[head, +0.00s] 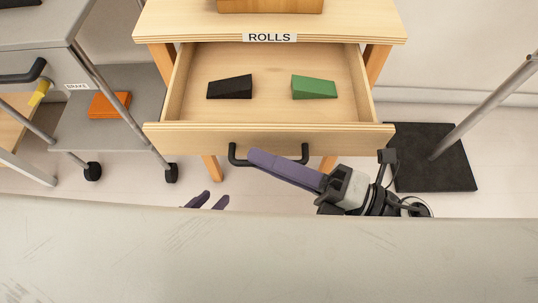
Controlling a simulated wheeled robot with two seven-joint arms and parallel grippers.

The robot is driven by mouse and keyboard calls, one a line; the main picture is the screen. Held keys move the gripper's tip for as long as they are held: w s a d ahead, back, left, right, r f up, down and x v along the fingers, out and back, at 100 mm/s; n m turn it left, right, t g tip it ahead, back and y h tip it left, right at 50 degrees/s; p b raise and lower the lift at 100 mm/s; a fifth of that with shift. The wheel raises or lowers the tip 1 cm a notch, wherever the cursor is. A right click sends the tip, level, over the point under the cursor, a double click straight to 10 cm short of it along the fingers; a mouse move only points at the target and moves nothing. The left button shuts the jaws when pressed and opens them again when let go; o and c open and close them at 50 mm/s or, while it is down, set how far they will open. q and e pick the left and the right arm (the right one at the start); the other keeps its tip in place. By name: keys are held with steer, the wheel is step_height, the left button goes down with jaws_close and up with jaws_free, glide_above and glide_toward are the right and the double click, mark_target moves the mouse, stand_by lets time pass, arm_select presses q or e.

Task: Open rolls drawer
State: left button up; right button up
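The rolls drawer (268,138) stands pulled out from the wooden table in the head view, under a label reading ROLLS (269,38). Its black bar handle (238,160) is on the front face. A black wedge (230,87) and a green wedge (314,87) lie inside, apart. My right gripper (254,155) has its purple fingers across the handle, covering its middle; I cannot tell whether they close on the bar. My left gripper (207,200) shows only two purple fingertips, spread apart, below and left of the drawer; the grey surface in front hides the rest.
A grey cart (115,140) with an orange block (109,105) on its lower shelf stands at left. A black floor base (432,165) with a metal pole (485,108) is at right. A wide grey surface (270,260) fills the near foreground.

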steer(key=o, duration=0.3)
steer(key=shift+d, duration=0.1)
steer(key=shift+s+d+f, duration=0.1)
steer(key=shift+d, duration=0.2)
arm_select(q)
steer(key=shift+b, duration=0.4)
arm_select(e)
steer(key=v, duration=0.9)
steer(key=shift+s+d, duration=0.1)
steer(key=shift+d, duration=0.15)
arm_select(q)
steer(key=shift+f, duration=0.2)
steer(key=shift+s, duration=0.1)
